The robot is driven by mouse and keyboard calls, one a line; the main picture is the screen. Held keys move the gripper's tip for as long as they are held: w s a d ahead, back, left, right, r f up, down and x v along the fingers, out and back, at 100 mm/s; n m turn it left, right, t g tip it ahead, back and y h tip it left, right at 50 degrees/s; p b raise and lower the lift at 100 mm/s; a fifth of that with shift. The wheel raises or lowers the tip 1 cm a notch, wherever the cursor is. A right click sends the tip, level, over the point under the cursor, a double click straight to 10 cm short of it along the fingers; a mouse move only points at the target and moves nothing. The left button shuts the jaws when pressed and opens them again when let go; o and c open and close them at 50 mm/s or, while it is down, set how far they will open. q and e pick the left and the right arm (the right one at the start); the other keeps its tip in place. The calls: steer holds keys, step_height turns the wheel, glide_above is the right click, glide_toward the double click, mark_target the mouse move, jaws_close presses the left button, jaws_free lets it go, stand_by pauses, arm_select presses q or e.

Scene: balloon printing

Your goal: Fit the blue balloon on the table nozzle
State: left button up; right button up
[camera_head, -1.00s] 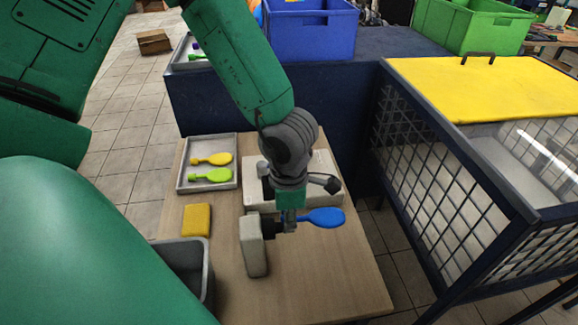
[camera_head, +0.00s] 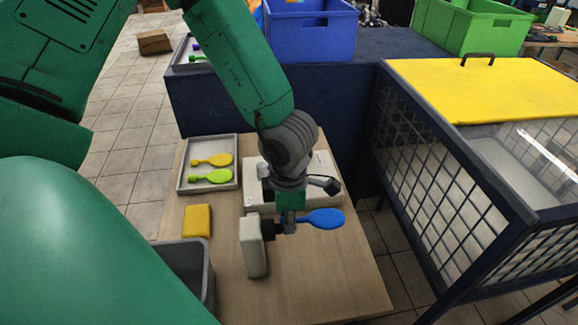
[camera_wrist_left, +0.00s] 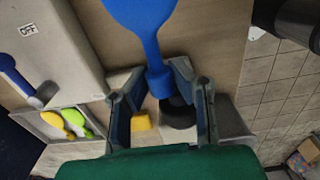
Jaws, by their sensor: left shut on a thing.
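The blue balloon (camera_head: 326,218) lies level, its round body pointing right in the head view. My left gripper (camera_head: 289,226) is shut on its neck; the wrist view shows the balloon (camera_wrist_left: 142,16) with its neck between the fingers (camera_wrist_left: 158,86). The black table nozzle (camera_head: 268,229) sticks out of the upright pale block (camera_head: 252,248), just left of the gripper. In the wrist view the nozzle (camera_wrist_left: 178,113) sits right by the neck's end. The fingers partly hide the meeting place, so I cannot tell whether the neck is around the nozzle. My right gripper is not in view.
A grey tray (camera_head: 226,145) holds a yellow balloon (camera_head: 214,160) and a green balloon (camera_head: 212,176). A yellow block (camera_head: 197,220) and a grey bin (camera_head: 208,278) stand left of the nozzle. A white machine (camera_head: 326,166) is behind the gripper. The front right table is clear.

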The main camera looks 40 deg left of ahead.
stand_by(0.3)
arm_select(q)
steer(key=shift+w+d+p, duration=0.25)
steer(key=shift+p, duration=0.1)
steer(key=shift+w+d, duration=0.2)
steer(key=shift+w, duration=0.1)
steer(key=shift+s+d, duration=0.15)
steer(key=shift+s+d, duration=0.25)
steer(key=shift+d, duration=0.05)
steer(key=shift+s+d, duration=0.1)
steer(key=shift+s+a, duration=0.45)
steer(key=shift+s, duration=0.05)
stand_by(1.2)
